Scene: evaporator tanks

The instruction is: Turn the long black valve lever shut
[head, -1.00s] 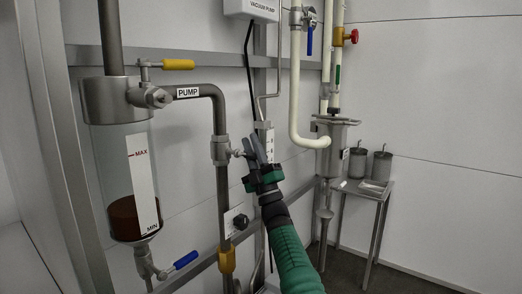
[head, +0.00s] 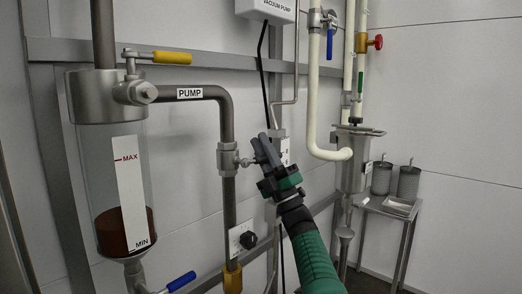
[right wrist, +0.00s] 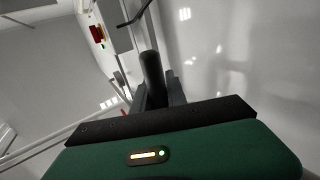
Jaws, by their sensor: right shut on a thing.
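The valve (head: 228,158) sits on the dark vertical pipe below the PUMP label, with a short stem pointing right. My right gripper (head: 266,150) is at the end of this stem, its grey fingers pointing up and to the left. In the right wrist view the long black lever (right wrist: 152,78) stands between the two fingers, and the gripper is shut on it. In the head view the fingers hide most of the lever. My left gripper is in neither current view.
A glass tank (head: 122,190) with dark liquid stands at left, with a yellow-handled valve (head: 172,58) above and a blue handle (head: 181,281) below. A black knob (head: 248,240) is below the gripper. Cream pipes (head: 313,90) and a small table (head: 395,207) are at right.

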